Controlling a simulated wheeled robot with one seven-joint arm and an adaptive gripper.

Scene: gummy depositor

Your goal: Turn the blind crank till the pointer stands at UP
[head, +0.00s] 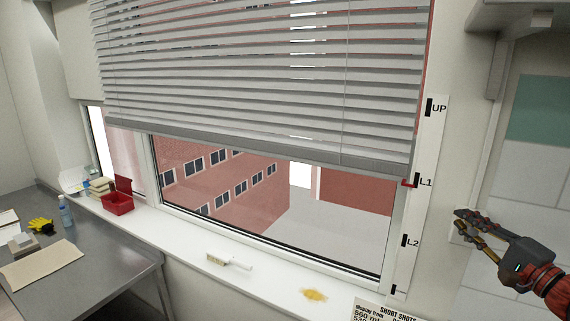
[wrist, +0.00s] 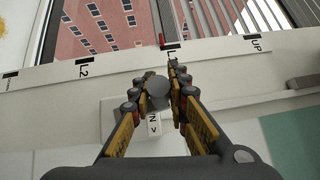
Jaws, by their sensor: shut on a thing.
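The blind (head: 260,75) hangs partly lowered over the window, with its bottom rail sloping in the picture. Its red pointer (head: 409,184) stands at the L1 mark on the white scale strip (head: 417,210), below the UP mark (head: 429,107). In the wrist view the red pointer (wrist: 170,46) is beside the partly hidden L1 mark. My gripper (head: 466,223) is right of the strip, near the wall. It is shut on the grey round crank knob (wrist: 158,93), which shows between the fingers in the wrist view. The crank's arm is mostly hidden.
The white sill (head: 180,235) holds a brush (head: 228,262), a yellow spill (head: 314,295) and a red bin (head: 118,203). A steel table (head: 95,262) stands at left. A ledge (head: 520,14) juts out above right. A white lettered block (wrist: 153,127) is near the knob.

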